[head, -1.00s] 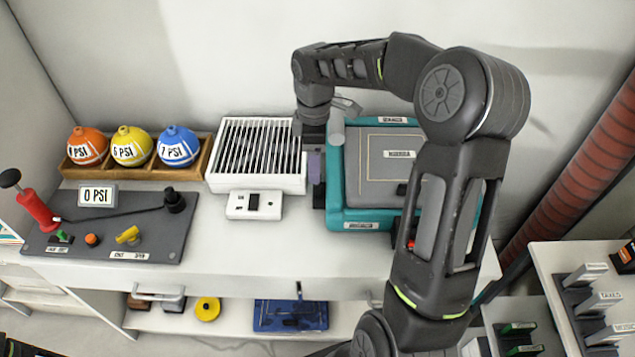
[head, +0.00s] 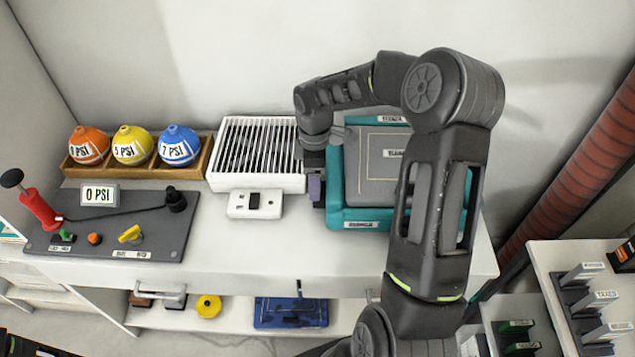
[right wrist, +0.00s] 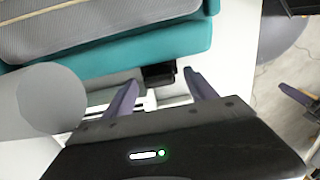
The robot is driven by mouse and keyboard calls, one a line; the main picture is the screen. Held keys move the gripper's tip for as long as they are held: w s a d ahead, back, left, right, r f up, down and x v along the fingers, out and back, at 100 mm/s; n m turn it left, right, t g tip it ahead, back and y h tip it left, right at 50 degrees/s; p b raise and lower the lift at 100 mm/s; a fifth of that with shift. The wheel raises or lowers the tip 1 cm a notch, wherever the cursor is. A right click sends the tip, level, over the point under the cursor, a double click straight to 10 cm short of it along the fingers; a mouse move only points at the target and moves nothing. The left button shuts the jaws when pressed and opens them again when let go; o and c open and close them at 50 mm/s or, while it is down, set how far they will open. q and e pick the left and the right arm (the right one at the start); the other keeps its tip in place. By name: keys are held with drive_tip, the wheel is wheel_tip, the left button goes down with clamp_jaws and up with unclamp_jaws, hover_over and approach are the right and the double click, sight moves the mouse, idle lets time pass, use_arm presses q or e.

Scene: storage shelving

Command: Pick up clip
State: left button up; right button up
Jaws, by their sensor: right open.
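My right gripper (head: 315,188) is low between the white slatted unit and the left side of the teal case (head: 360,226). In the right wrist view its two purple fingers (right wrist: 160,79) are apart. A small black piece (right wrist: 158,75), which may be the clip, shows between the fingertips, close to the edge of the teal case (right wrist: 120,45). I cannot tell whether the fingers touch it. In the head view the wrist and fingers hide that spot.
The white slatted unit (head: 256,180) stands left of my right gripper, with a white switch box (head: 255,204) in front. A rack (head: 196,166) of three labelled balls and a grey control panel (head: 110,238) are farther left. The front of the table (head: 265,255) is clear.

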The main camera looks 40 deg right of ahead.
drive_tip(key=shift+f, duration=0.35)
idle(0.3)
clamp_jaws()
idle(0.5)
drive_tip(key=shift+r, duration=0.15)
wheel_tip(320, 180, up, 10)
drive_tip(key=shift+f+b, duration=0.1)
drive_tip(key=shift+b, duration=0.45)
idle(0.4)
